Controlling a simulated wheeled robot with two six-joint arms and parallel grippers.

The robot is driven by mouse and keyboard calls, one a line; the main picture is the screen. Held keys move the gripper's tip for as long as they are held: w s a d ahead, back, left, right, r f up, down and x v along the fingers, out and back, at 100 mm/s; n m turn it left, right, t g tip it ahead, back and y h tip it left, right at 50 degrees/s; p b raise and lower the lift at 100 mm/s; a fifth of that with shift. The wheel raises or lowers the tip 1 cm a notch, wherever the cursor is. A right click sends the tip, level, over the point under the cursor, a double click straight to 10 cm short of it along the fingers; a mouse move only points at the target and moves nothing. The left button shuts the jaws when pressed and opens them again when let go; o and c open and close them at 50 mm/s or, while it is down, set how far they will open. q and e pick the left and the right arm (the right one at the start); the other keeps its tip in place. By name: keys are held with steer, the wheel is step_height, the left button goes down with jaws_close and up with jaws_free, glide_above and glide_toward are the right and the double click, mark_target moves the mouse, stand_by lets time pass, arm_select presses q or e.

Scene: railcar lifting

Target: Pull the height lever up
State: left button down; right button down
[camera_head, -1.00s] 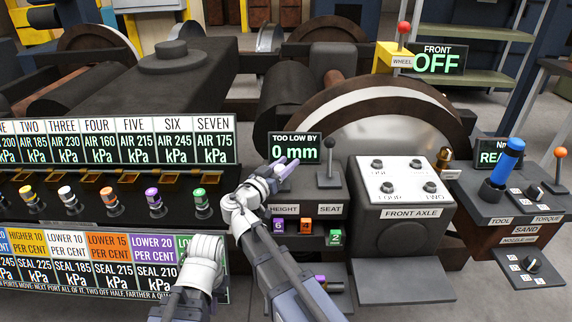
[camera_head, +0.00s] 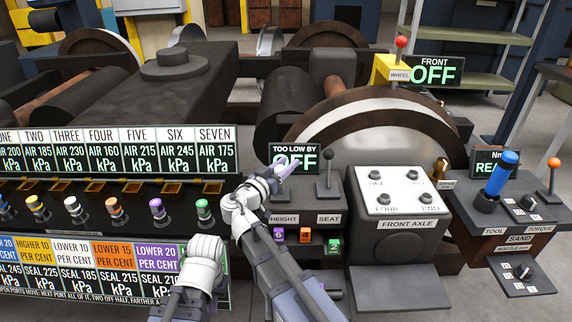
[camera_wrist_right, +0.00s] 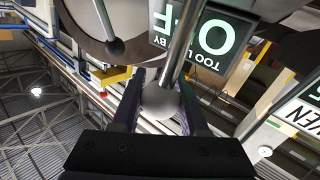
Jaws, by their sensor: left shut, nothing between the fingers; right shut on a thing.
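The height lever stands above the HEIGHT label (camera_head: 285,219) on the console, left of the SEAT lever (camera_head: 328,168). My right gripper (camera_head: 282,172) is shut on the height lever, and its fingers hide most of it in the head view. The right wrist view shows the lever's round pale knob (camera_wrist_right: 160,100) between the two dark fingers, with its rod running away from it. The display (camera_head: 295,159) behind reads TOO LOW BY, OFF. My left gripper (camera_head: 206,247) is low at the left, shut and empty, its fingertips hard to see in front of the label panel.
The panel with kPa displays (camera_head: 118,150) and coloured plugs fills the left. The FRONT AXLE box (camera_head: 406,225) stands at the right. A red-topped WHEEL lever (camera_head: 401,42) and a blue-handled tool (camera_head: 503,173) are further right. The SEAT lever is close beside my right fingers.

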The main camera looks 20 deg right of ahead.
steer(key=shift+r, duration=0.1)
steer(key=shift+c, duration=2.2)
jaws_free()
